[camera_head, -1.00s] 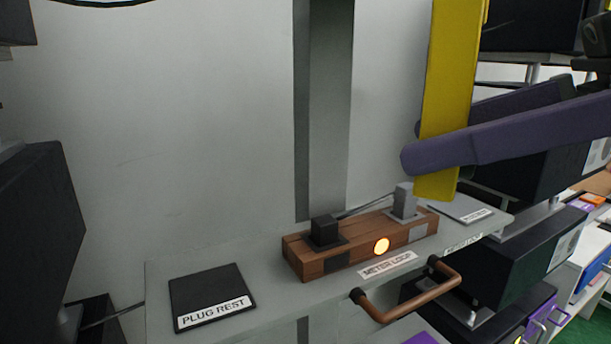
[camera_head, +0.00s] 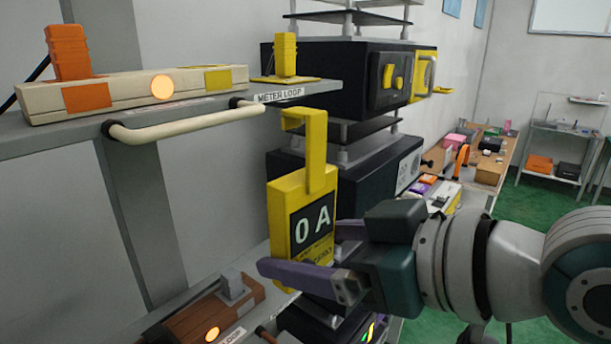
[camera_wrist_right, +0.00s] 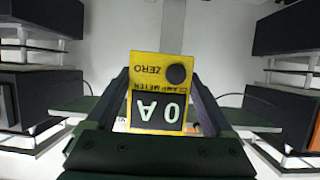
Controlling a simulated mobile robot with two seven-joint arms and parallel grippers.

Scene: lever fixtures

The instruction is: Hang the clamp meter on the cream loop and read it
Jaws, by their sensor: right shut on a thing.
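The yellow clamp meter (camera_head: 301,192), with a hook at its top and a dark display reading "0 A", is upright in the head view. My right gripper (camera_head: 305,262) is shut on its lower part. The wrist view shows the meter (camera_wrist_right: 160,92) upside down between the right fingers (camera_wrist_right: 160,105). The cream loop (camera_head: 185,123) is a bar handle on the front edge of the upper shelf, up and left of the meter. The meter's hook is in the air, apart from the loop. My left gripper is not in view.
Above the loop, a cream block (camera_head: 135,93) bears orange and yellow patches and a lit lamp. An orange plug (camera_head: 68,52) stands on it. A yellow plug (camera_head: 285,55) stands nearby. Below is a brown block (camera_head: 215,308). Dark equipment boxes (camera_head: 345,75) stand behind the meter.

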